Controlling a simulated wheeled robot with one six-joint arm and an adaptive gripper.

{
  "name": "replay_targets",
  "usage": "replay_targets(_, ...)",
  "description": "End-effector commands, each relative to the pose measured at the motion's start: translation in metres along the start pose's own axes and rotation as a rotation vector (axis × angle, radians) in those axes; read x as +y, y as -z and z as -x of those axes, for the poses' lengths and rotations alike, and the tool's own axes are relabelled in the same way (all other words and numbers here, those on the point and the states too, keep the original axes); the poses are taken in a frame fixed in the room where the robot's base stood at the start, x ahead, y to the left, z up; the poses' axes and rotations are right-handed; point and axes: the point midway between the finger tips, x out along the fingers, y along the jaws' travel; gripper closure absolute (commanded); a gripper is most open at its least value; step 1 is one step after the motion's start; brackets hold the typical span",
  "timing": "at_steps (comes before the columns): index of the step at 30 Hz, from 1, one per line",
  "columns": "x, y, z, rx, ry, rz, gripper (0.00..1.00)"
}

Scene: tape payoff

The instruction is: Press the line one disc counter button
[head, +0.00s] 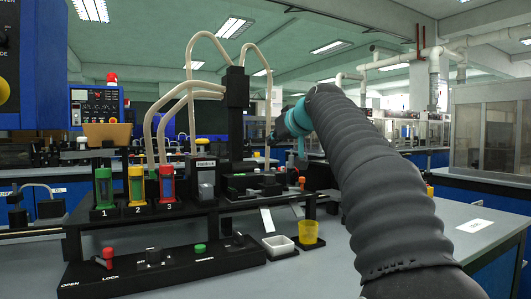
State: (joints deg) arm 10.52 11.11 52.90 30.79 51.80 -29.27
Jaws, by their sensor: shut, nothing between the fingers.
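My arm reaches in from the right, and its teal wrist (292,121) is beside the black post of the bench machine. My gripper (270,139) is small and dark at the far end of the wrist, shut and empty, partly lost against the background. A small grey box with a label on top (205,178) stands right of the canisters; its label is too small to read. A round green button (200,249) sits on the black front panel (160,270). I cannot tell which part is the line one disc counter button. My gripper is above and right of both.
Green (103,187), yellow (136,186) and red (167,184) canisters, numbered 1 to 3, stand on the machine with hoses arching above. A white tray (279,246) and yellow cup (307,232) stand right of the panel.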

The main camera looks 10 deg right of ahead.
Motion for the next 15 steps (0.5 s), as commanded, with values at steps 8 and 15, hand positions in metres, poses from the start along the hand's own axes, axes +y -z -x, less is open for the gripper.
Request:
replay_targets(8, -0.003, 0.001, -0.046, -0.003, 0.006, 0.000, 1.00)
replay_targets(15, -0.003, 0.001, -0.085, -0.003, 0.006, 0.001, 1.00)
